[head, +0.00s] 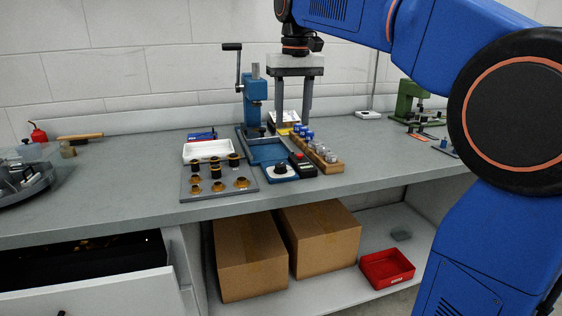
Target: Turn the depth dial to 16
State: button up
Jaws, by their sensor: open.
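A small device with a round dark dial (281,169) on a white face sits near the front edge of the bench, just right of centre. It looks like the depth dial, but its numbers and pointer are too small to read. My gripper (293,116) hangs above the bench with its two fingers pointing down, apart and empty. In the picture it is above the dial and seems farther back, over the area by the blue press. The fingertips end near the row of blue-capped parts; I cannot tell the exact height.
A blue press (255,100) with a crank stands behind the dial. A wooden rack (327,165) of cylinders is at its right, a grey board (188,187) with brass and black parts at its left. A white tray (207,151) lies behind that board.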

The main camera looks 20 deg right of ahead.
notch_tip(320, 180, up, 2)
jog(key=r, duration=0.1)
send_over(280, 165)
jog(key=shift+g, duration=0.4)
notch_tip(280, 165, down, 18)
jog(key=shift+w+d+r, duration=0.1)
jog(key=shift+c, duration=0.3)
jog(key=c, duration=1)
